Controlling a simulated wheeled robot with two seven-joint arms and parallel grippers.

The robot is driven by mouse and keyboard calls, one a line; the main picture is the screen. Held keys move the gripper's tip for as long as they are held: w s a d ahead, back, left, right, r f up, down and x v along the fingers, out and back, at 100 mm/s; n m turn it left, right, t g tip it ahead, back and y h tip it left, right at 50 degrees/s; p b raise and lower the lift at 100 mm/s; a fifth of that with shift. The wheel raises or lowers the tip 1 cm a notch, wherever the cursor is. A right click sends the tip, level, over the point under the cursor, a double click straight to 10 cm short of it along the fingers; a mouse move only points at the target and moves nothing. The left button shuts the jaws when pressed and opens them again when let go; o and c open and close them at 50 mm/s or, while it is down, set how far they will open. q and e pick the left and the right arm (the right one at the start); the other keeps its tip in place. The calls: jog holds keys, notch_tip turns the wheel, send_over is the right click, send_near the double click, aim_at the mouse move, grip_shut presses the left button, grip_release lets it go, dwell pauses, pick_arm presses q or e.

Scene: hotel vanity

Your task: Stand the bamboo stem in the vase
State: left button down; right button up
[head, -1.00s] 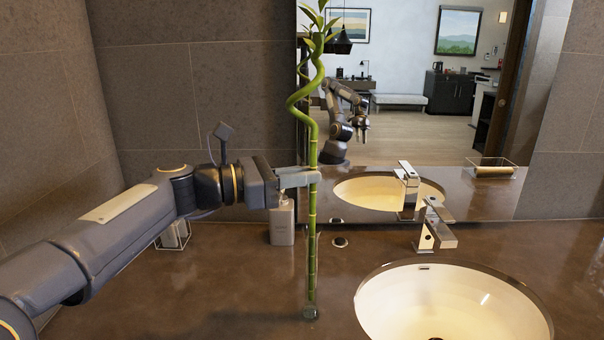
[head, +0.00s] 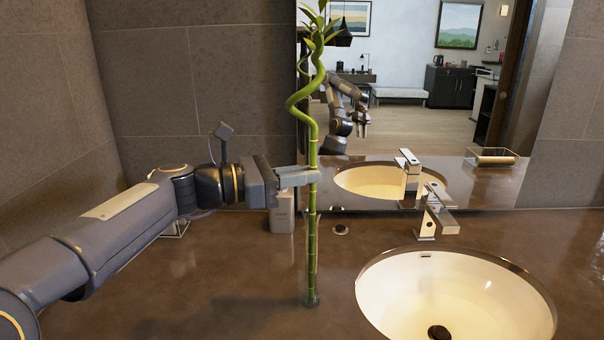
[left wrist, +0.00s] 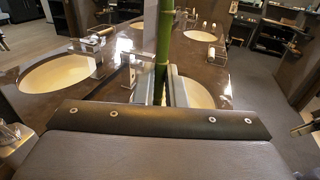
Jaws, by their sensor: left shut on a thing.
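The bamboo stem (head: 312,245) is tall, green and upright, with a curled upper part and leaves at the top. A slim clear glass vase (head: 318,225) stands on the counter around the stem's lower part; its glass is hard to make out. The stem's lower end appears to be near the vase's base. My left gripper (head: 312,175) comes in from the left and is shut on the stem above the vase. In the left wrist view the stem (left wrist: 164,45) stands between the fingers (left wrist: 158,85).
A sink (head: 455,295) lies right of the vase, with a chrome faucet (head: 435,215) behind it. A grey bottle (head: 282,212) stands behind my left gripper. The mirror (head: 400,130) at the back reflects the room and a robot arm.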

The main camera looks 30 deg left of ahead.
pick_arm(q)
jog(key=c, duration=1.4)
grip_release()
jog(key=v, duration=0.8)
jog(key=shift+d, duration=0.1)
